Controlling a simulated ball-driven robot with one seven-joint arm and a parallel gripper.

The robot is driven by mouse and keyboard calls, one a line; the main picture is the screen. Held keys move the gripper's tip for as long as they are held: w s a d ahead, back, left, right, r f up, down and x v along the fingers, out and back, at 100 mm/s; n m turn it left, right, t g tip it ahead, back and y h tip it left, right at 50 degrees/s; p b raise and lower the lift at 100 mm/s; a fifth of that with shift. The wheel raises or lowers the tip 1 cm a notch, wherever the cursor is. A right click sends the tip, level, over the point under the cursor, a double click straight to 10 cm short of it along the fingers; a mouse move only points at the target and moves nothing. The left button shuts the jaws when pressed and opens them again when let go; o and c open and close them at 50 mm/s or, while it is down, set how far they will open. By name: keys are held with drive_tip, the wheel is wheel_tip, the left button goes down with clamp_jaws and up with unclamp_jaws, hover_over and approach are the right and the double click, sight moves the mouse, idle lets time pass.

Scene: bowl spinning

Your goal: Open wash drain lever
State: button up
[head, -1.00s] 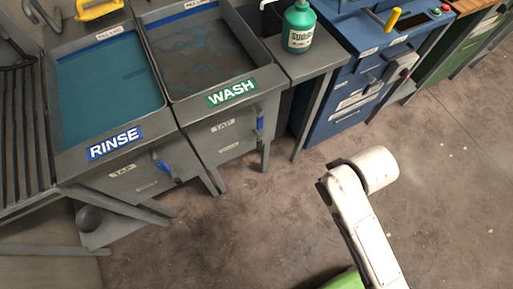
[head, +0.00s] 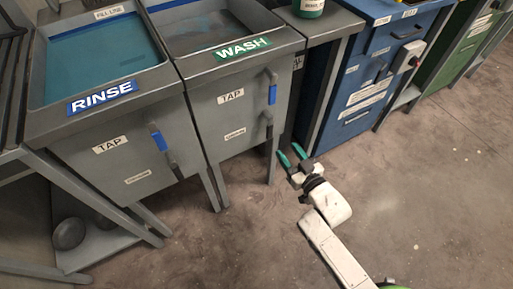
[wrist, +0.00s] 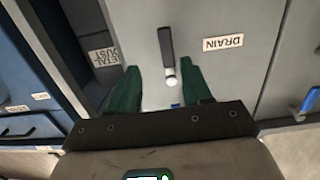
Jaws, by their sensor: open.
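The wash drain lever (head: 266,122) is a dark handle on the grey front of the WASH sink (head: 228,88), below the blue-gripped tap lever (head: 272,92). My gripper (head: 292,155), with green fingers, is open and empty, just right of and below the drain lever in the head view. In the wrist view, the drain lever (wrist: 167,50) is upright in the picture, with a pale round end low down. The open gripper (wrist: 160,65) has a finger to each side of it in the picture. I cannot tell whether they touch it. The DRAIN label (wrist: 223,43) is beside it.
The RINSE sink (head: 105,95) with its own levers stands to the left. A narrow grey side table (head: 335,22) and a blue cabinet (head: 350,85) stand close on the right. The floor (head: 420,200) in front is clear.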

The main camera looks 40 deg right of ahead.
sight(271, 133)
drive_tip(key=shift+t, duration=0.4)
drive_tip(key=x, duration=0.3)
drive_tip(key=b+x, duration=0.1)
drive_tip(key=x, duration=0.3)
drive_tip(key=b+x, duration=0.1)
drive_tip(key=x, duration=0.2)
drive_tip(key=shift+w+a+f, duration=0.2)
drive_tip(key=shift+w+a, duration=0.15)
drive_tip(key=shift+c, duration=0.3)
clamp_jaws()
